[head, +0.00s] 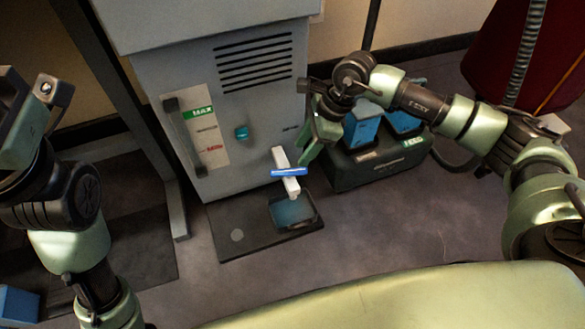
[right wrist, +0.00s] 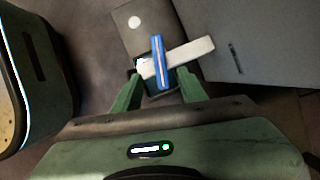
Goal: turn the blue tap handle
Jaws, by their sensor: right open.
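The blue tap handle (head: 289,172) is a short bar lying across a white spout (head: 291,187) on the front of a grey machine. My right gripper (head: 309,155) is just right of the tap in the head view. In the right wrist view, its two green fingers (right wrist: 159,92) are apart, and the blue handle (right wrist: 158,62) shows ahead of the gap between them. I cannot tell whether either finger touches it. My left gripper (head: 32,95) is at the left edge, far from the tap, partly cut off; its jaw opening is unclear.
The grey machine (head: 255,110) has a level panel marked MAX (head: 205,135). A dark tray (head: 250,240) with a bluish container (head: 292,210) lies below the spout. A dark crate (head: 370,170) with blue items stands right of the machine, under my right arm. A dark post (head: 130,110) stands left.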

